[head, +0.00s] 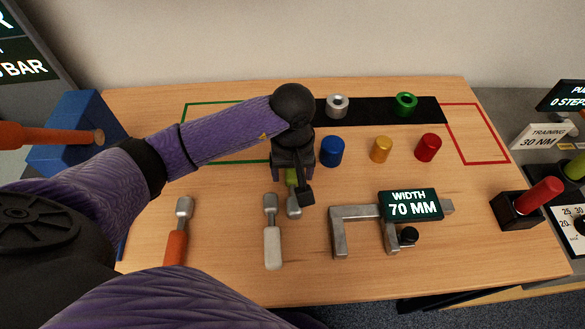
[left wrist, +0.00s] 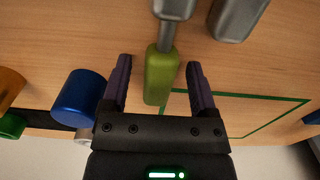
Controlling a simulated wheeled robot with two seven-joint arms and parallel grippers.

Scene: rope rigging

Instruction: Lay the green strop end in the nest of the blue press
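The green strop end (head: 291,177) lies on the wooden table, its grey metal tip toward the near edge; my left gripper partly covers it in the head view. In the left wrist view, the green strop end (left wrist: 160,75) lies between my left gripper's two fingers (left wrist: 160,85), with a gap on each side. My left gripper (head: 298,185) is open. The blue press (head: 60,155) stands at the table's left edge, with an orange lever (head: 45,136) across it. I cannot make out its nest. My right gripper is not in view.
A grey-handled piece (head: 272,245) and an orange-handled piece (head: 176,245) lie left of the strop end. A caliper (head: 345,212) reading 70 MM lies to the right. Blue (head: 332,152), yellow (head: 381,150) and red (head: 428,148) cylinders stand behind. Table space toward the press is partly hidden by my arm.

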